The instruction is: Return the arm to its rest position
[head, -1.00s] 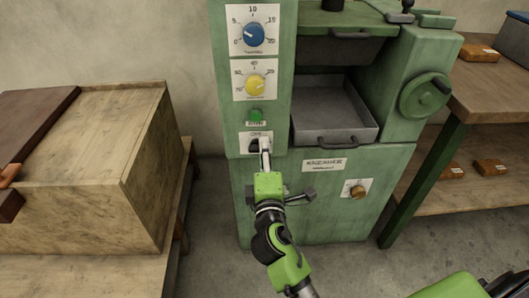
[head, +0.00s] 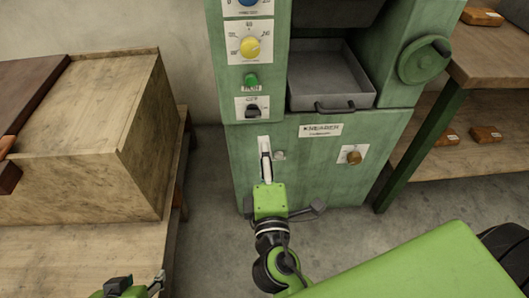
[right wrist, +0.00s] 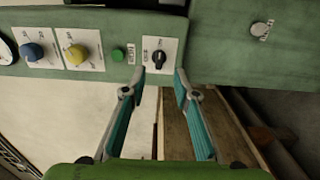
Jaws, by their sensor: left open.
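My right gripper (head: 265,160) is in front of the green machine (head: 290,195), below its black selector knob (head: 252,111) and apart from it. In the right wrist view the two fingers of my right gripper (right wrist: 160,78) are spread with nothing between them. The black knob on its white plate (right wrist: 158,55) appears just beyond the fingertips. My left gripper (head: 140,284) shows at the bottom left edge of the head view, partly cut off, open and with no object visible in it.
A wooden box (head: 95,130) stands on the wooden table at left. The machine has a yellow dial (head: 250,47), a green button (head: 250,80), a grey tray (head: 328,85) and a handwheel (head: 424,60). A wooden shelf unit (head: 495,60) stands at right.

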